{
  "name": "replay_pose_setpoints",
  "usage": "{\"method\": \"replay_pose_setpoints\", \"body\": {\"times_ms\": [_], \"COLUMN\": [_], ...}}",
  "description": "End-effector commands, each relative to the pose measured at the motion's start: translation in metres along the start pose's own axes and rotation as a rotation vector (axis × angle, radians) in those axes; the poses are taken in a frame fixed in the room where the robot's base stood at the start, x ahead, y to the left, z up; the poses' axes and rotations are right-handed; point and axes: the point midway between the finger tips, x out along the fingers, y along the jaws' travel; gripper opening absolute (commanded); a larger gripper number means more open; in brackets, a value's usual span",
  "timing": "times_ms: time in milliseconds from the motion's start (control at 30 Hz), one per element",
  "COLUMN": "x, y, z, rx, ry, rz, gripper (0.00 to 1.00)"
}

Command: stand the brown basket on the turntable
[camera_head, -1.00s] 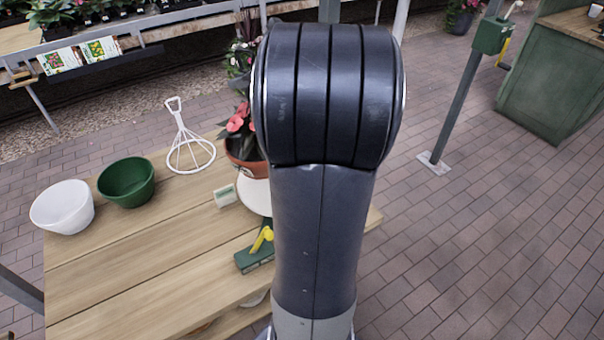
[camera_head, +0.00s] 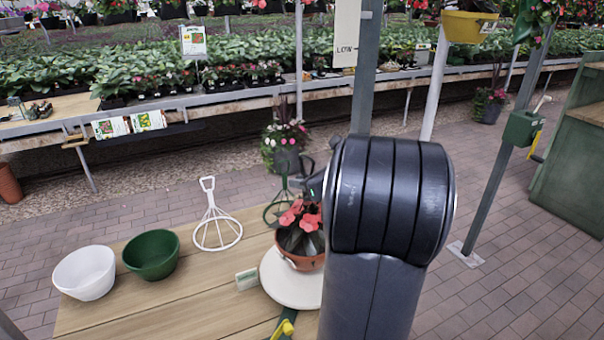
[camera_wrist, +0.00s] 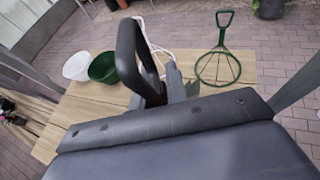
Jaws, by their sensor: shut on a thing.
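The brown basket (camera_head: 303,263), with pink flowers and dark leaves, shows just left of my arm in the head view. It appears upright over the white round turntable (camera_head: 284,287); I cannot tell whether it touches the disc. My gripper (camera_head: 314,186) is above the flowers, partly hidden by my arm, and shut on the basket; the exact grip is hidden. In the wrist view my gripper (camera_wrist: 168,88) shows beside a dark loop, and the basket's pot is out of sight below. The turntable's right side is hidden behind my arm.
A white bowl (camera_head: 85,272), green bowl (camera_head: 151,255) and white hanger (camera_head: 216,231) stand left on the wooden table (camera_head: 180,312). A green hanger (camera_wrist: 219,67) stands behind the turntable. A small label (camera_head: 246,279) and a yellow-handled tool (camera_head: 284,328) are close to the disc.

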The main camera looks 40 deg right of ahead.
Motion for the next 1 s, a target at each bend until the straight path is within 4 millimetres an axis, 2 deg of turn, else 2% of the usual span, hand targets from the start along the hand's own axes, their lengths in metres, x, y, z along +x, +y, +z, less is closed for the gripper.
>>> {"method": "replay_pose_setpoints", "body": {"times_ms": [300,767,800,1000], "x": [0.013,0.015,0.016,0.015], "y": [-0.001,-0.001,0.0,0.0], "z": [-0.03,-0.036,-0.038,-0.037], "rx": [-0.001,-0.003,-0.001,-0.001], "ry": [-0.003,-0.004,0.0,0.0], "rz": [-0.001,-0.002,-0.001,0.0], "gripper": [0.0,0.0,0.17,0.33]}}
